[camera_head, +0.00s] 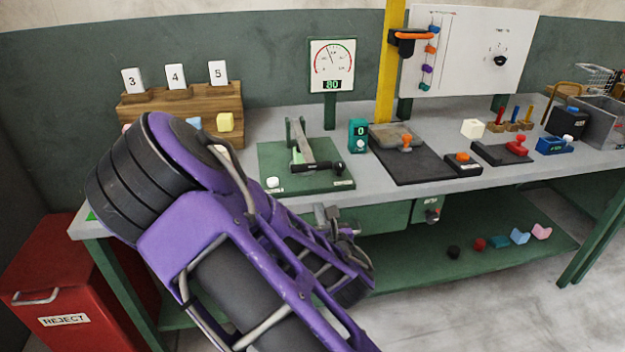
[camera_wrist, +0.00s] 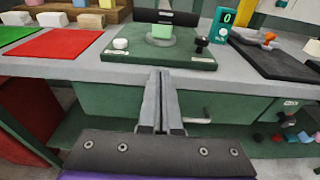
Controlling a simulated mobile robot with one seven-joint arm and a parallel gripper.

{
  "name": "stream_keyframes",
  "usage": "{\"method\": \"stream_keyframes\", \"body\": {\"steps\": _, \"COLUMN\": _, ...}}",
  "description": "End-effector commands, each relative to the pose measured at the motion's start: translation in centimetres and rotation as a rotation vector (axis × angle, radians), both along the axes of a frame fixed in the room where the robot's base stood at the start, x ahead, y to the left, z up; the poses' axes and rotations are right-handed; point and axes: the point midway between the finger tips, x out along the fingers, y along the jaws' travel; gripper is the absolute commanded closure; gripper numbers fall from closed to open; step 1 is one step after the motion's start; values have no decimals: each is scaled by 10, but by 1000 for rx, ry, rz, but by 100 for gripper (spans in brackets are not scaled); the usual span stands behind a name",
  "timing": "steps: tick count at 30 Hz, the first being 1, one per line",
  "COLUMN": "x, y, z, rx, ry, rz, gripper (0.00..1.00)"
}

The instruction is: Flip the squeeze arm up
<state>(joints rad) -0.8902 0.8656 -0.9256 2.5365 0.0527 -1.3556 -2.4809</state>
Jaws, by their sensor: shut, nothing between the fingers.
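The squeeze press stands on a green base plate (camera_head: 275,165) at the front of the bench. Its grey squeeze arm (camera_head: 309,148) slopes down toward the front and ends in a black cross handle (camera_head: 318,167). In the wrist view the black handle (camera_wrist: 165,17) lies crosswise above a pale green foam block (camera_wrist: 161,33). I cannot tell whether the arm touches the foam. My gripper (camera_wrist: 160,75) is shut and empty, pointing at the bench front, apart from the press. In the head view it shows (camera_head: 328,214) below and in front of the plate, partly hidden by my purple arm.
A white button (camera_wrist: 121,44) and a black knob (camera_wrist: 200,44) sit on the plate. A teal counter (camera_head: 359,136) and a dark pad (camera_head: 415,165) stand to the right. A gauge (camera_head: 332,66) stands behind. A red mat (camera_wrist: 55,44) lies to the left.

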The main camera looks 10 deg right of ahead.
Motion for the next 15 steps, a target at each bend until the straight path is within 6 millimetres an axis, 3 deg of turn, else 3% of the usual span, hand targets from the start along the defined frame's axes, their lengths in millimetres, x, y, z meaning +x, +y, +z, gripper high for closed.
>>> {"method": "stream_keyframes", "body": {"steps": 8, "x": 12, "y": 0, "z": -2, "rx": 1, "ry": -1, "rz": 0, "gripper": 100}}
{"method": "stream_keyframes", "body": {"steps": 15, "x": 58, "y": 0, "z": -9, "rx": 0, "ry": -2, "rz": 0, "gripper": 100}}
